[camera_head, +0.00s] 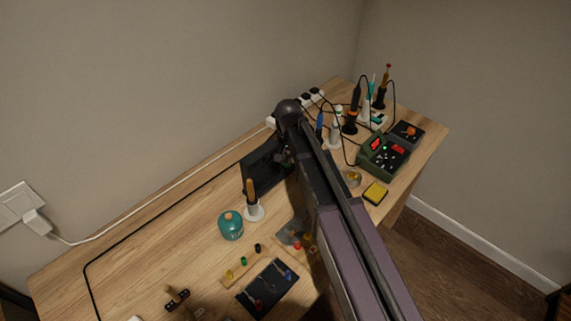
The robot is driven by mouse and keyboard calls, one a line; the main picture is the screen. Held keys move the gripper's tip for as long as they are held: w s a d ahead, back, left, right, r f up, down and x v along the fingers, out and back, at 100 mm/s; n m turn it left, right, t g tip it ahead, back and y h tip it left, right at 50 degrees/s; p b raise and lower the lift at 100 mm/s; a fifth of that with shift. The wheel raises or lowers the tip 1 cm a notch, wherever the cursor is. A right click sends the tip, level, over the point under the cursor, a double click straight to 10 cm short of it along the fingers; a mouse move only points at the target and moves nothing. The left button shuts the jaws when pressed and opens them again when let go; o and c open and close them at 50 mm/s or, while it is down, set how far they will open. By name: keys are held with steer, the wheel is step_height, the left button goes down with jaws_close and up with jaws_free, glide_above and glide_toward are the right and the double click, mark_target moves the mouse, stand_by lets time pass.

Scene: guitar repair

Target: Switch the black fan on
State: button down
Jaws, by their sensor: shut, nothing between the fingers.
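A black, flat, box-like thing (262,168), which looks like the black fan, stands on the wooden table near the wall. My arm covers its right part, and no switch on it can be made out. My arm reaches from the lower right up across the table to a dark rounded joint close to the fan. My gripper is hidden behind the arm, so I cannot see its fingers or whether they touch the fan.
A power strip (315,98) lies by the wall. A green soldering station (383,155) and a yellow sponge (375,193) are right of my arm. A teal canister (231,225), a white stand (254,213) and a dark mat (267,288) are left. The table's left part is mostly clear.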

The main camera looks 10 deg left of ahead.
steer(key=shift+f+b, duration=0.8)
steer(key=shift+f, duration=0.05)
stand_by(0.6)
steer(key=shift+r, duration=0.1)
steer(key=shift+r+p, duration=3.45)
steer(key=shift+p, duration=0.1)
steer(key=s+d+r+p, duration=0.1)
steer(key=s+d, duration=0.3)
steer(key=d, duration=0.6)
steer(key=s+d+r+p, duration=0.1)
steer(key=s+d, duration=0.3)
steer(key=d, duration=0.7)
steer(key=s+d+r+p, duration=0.1)
steer(key=s+d, duration=0.2)
steer(key=d, duration=0.8)
steer(key=shift+s+r, duration=0.15)
steer(key=shift+s, duration=0.25)
